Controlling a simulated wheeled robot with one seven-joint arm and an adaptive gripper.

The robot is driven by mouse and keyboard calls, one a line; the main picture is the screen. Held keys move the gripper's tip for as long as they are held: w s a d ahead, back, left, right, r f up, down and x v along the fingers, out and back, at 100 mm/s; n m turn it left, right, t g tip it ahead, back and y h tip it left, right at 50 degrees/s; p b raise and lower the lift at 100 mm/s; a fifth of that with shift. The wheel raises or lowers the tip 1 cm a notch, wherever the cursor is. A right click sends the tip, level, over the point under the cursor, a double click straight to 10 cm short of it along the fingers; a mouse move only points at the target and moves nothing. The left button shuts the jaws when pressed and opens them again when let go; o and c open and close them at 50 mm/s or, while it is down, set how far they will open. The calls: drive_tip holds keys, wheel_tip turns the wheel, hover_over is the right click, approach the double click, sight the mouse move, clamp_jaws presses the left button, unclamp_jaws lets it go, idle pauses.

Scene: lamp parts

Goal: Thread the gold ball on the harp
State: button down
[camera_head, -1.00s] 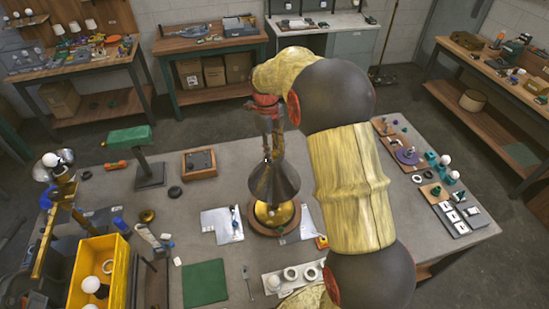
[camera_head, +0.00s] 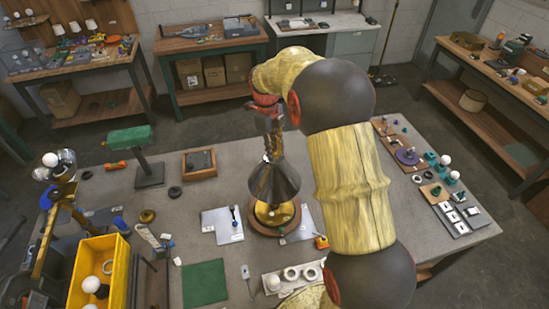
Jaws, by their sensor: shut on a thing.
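My gripper (camera_head: 269,153) points down over the top of the lamp (camera_head: 275,182), near the middle of the table. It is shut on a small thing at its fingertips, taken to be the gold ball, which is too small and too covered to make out. The lamp has a dark, glossy cone-shaped shade. Its gold base (camera_head: 266,213) stands on a round wooden disc (camera_head: 286,228). The harp cannot be told apart under the gripper and shade. Whether the fingertips or the ball touch the lamp's top cannot be told.
White sheets (camera_head: 218,224) lie beside the lamp. A green mat (camera_head: 205,283) and a yellow bin (camera_head: 105,265) are at front left. A green-topped stand (camera_head: 130,137) and wooden tray (camera_head: 198,163) are at back left. Small parts fill the right edge. My arm covers the right centre.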

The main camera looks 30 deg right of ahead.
drive_tip(key=shift+s+f, duration=0.1)
drive_tip(key=shift+f, duration=0.05)
drive_tip(key=shift+m, duration=0.6)
drive_tip(key=c, duration=1.5)
unclamp_jaws()
wheel_tip(320, 180, up, 12)
drive_tip(key=w, duration=0.1)
drive_tip(key=shift+w+a, duration=0.25)
drive_tip(key=shift+w, duration=0.05)
